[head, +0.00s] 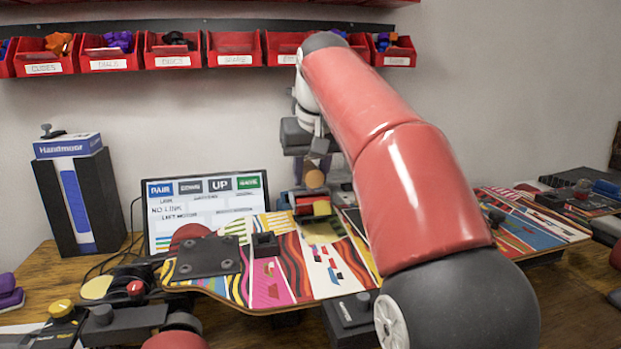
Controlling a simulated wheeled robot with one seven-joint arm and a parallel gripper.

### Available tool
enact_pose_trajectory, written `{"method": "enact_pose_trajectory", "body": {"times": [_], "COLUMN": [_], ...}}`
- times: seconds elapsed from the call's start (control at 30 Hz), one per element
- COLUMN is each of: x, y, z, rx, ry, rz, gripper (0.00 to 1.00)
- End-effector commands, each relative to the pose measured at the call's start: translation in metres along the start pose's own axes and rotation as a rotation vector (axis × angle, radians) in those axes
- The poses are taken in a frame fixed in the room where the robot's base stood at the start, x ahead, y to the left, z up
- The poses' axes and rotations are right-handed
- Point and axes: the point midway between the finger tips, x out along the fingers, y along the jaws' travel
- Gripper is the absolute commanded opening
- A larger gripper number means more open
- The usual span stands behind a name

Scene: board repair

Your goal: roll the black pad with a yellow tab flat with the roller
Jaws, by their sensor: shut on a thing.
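My gripper (312,160) points down over the middle of a colourful patterned board (290,272). It is shut on what looks like the roller (314,180), of which a round brown-orange part shows just below the fingers. Right beneath it is a small dark piece with a yellow part (321,208), close to the board's surface; it may be the black pad with its yellow tab. My arm and gripper crowd this spot, so I cannot tell whether the roller touches the pad or whether the pad lies flat.
A black bolted plate (205,257) and a small black block (265,245) sit on the board's left part. A screen (205,209) and a blue-and-white box (68,147) stand behind. Red bins (235,49) line the wall. Tools clutter the front left (130,315).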

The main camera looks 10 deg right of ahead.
Motion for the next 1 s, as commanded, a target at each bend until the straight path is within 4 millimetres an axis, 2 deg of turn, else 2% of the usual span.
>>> {"method": "enact_pose_trajectory", "body": {"times": [0.5,1.0], "x": [-0.047,-0.052], "y": [0.0,-0.001], "z": [-0.021,-0.021], "rx": [0.0,-0.001], "ry": [0.003,0.001], "rz": [-0.001,-0.001], "gripper": [0.13,0.13]}}
